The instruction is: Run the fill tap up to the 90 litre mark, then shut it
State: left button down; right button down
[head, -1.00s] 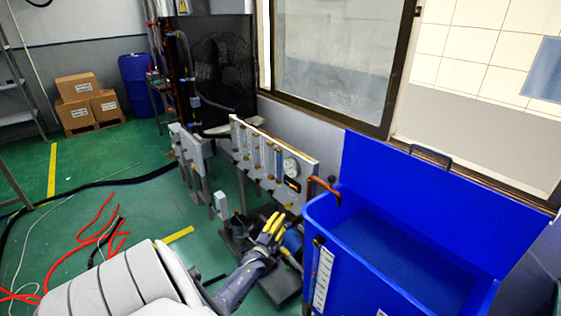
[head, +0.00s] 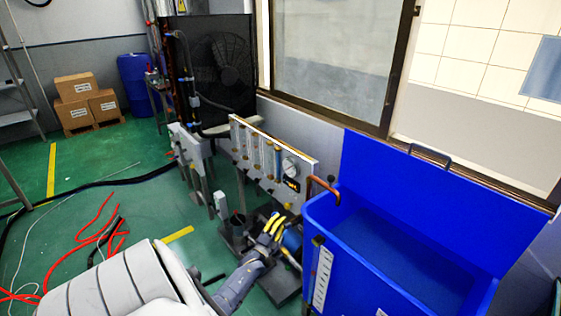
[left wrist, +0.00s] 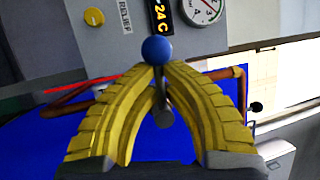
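The tap handle's blue ball knob (left wrist: 156,48) sits at the fingertips of my left gripper (left wrist: 158,72) in the left wrist view. The yellow fingers curve together around its grey lever and look shut on it. In the head view my left gripper (head: 271,226) is in front of the gauge panel, left of the blue tank (head: 320,212). A copper spout (head: 322,187) bends over the tank's rim. A white level scale (head: 323,275) is on the tank's front; its marks are too small to read. My right gripper is not in view.
The panel (head: 262,160) carries several clear tubes and a round gauge (head: 291,167). Red hoses (head: 97,232) lie on the green floor at left. Cardboard boxes (head: 78,90) and a blue drum (head: 137,82) stand far back.

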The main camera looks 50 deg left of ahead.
pick_arm(q)
jog(key=shift+s+a+r+m+t, duration=0.1)
jog(key=shift+r+m+t, duration=0.2)
jog(key=shift+m, duration=0.4)
jog(key=shift+a+r+m+t, duration=0.1)
jog(key=shift+r+m+t, duration=0.2)
jog(key=shift+m, duration=0.4)
jog(key=c, duration=1.5)
grip_release()
jog(key=shift+s+a, duration=0.1)
jog(key=shift+f, duration=0.1)
jog(key=shift+d, duration=0.2)
jog(key=shift+s+f, duration=0.1)
jog(key=v, duration=1.1)
jog(key=shift+s, duration=0.4)
